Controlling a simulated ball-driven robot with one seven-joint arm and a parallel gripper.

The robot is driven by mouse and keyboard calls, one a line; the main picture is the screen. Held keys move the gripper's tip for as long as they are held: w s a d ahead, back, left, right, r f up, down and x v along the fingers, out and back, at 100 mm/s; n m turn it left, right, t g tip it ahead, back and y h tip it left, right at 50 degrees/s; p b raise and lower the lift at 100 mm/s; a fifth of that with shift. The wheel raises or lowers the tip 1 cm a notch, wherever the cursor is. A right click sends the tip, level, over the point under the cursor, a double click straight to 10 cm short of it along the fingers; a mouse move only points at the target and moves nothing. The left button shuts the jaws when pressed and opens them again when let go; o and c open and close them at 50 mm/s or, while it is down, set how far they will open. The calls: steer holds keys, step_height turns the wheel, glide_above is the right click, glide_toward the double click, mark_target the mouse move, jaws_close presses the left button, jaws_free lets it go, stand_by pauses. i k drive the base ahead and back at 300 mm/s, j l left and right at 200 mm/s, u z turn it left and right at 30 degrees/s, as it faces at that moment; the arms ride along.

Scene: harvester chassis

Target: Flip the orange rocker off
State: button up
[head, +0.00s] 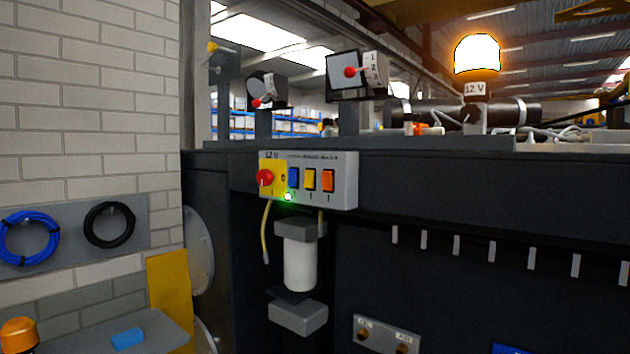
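The orange rocker (328,181) is the rightmost of three rockers on a light grey switch box (348,195) fixed to the dark chassis side. A yellow rocker (310,179) and a blue rocker (293,178) sit to its left. A red knob (264,177) is on a yellow plate at the box's left end, and a green light (288,196) glows below the blue rocker. The tilt of the rockers is too small to tell. An orange beacon (478,55) glows on top of the chassis. My gripper is not in view.
A white cylinder (300,262) hangs below the box, with a loose yellow cable (266,235) beside it. Two red-lever units (357,74) stand above. A brick wall (90,100) and a shelf (150,330) with a blue block (128,338) are left.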

mark_target(327, 176)
steer(key=i+u, duration=0.2)
steer(key=i, duration=0.35)
steer(key=i+l+u, duration=0.2)
steer(key=i, duration=0.35)
steer(key=j, duration=0.1)
